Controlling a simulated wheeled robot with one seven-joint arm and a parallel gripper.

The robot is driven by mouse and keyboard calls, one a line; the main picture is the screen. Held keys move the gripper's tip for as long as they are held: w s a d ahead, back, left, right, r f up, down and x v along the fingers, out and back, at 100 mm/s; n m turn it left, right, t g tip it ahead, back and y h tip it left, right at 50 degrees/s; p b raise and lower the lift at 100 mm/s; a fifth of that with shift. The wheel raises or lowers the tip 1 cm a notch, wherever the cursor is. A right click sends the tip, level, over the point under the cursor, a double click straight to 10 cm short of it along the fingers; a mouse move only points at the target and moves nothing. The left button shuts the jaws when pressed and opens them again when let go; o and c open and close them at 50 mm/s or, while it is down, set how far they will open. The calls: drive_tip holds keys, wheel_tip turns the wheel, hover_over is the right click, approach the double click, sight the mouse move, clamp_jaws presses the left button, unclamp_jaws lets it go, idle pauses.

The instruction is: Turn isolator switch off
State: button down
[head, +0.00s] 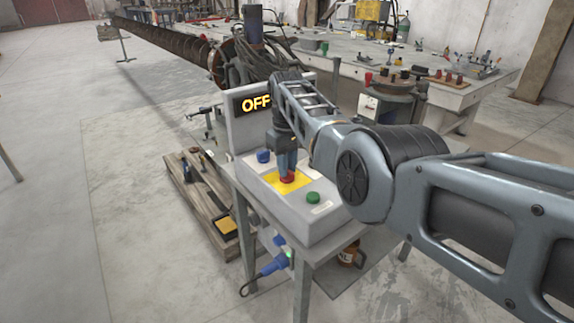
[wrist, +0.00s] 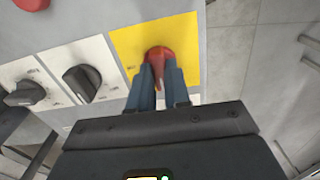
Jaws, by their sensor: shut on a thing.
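The isolator switch is a red knob on a yellow plate on the sloped face of the grey control box (head: 325,222). The display (head: 255,103) on the box reads OFF.
A blue knob (head: 263,156) and a green button (head: 313,197) flank the yellow plate. The wrist view shows two black knobs (wrist: 82,82) beside it. A long auger (head: 165,40) and a cluttered workbench (head: 450,95) stand behind. Open floor lies left.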

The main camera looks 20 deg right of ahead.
drive_tip(key=shift+r+n, duration=0.1)
drive_tip(key=shift+n, duration=0.2)
drive_tip(key=c, duration=1.1)
unclamp_jaws()
drive_tip(key=shift+r, duration=3.85)
